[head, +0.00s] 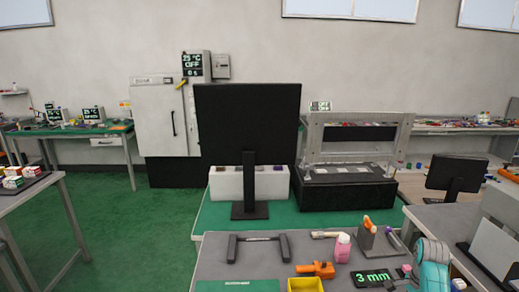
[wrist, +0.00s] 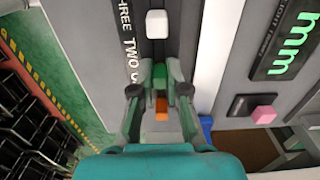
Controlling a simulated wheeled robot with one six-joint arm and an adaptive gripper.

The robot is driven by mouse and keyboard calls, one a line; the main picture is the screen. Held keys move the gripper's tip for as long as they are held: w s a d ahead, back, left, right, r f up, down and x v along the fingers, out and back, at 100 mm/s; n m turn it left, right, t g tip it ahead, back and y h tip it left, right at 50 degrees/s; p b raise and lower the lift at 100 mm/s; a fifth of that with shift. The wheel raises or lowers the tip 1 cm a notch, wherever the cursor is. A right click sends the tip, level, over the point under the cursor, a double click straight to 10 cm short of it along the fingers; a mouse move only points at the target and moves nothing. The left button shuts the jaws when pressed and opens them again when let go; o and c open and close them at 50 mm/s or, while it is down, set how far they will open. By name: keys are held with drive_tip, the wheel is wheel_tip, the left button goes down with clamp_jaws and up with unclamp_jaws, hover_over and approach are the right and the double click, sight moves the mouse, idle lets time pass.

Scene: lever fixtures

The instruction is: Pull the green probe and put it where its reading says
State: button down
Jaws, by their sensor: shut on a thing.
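In the wrist view my gripper (wrist: 160,84) is shut on the green probe (wrist: 160,74), whose upper part shows between the fingertips. An orange piece (wrist: 162,108) shows just below it between the fingers; I cannot tell what it belongs to. The probe's lower end is hidden. A dark strip lettered "THREE TWO" (wrist: 126,42) runs along the left of the fingers. A display with green digits (head: 374,278) reads "3 mm" in the head view; its "mm" (wrist: 290,42) also shows in the wrist view.
A white block (wrist: 157,24) lies ahead of the fingers. On the grey bench are an orange clamp-like tool (head: 316,270), a pink bottle (head: 342,248) and a yellow bin (head: 305,284). A black monitor (head: 247,115) stands behind.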

drive_tip(key=shift+r, duration=0.6)
idle(0.7)
drive_tip(key=c, duration=1.1)
unclamp_jaws()
drive_tip(key=shift+f, duration=0.15)
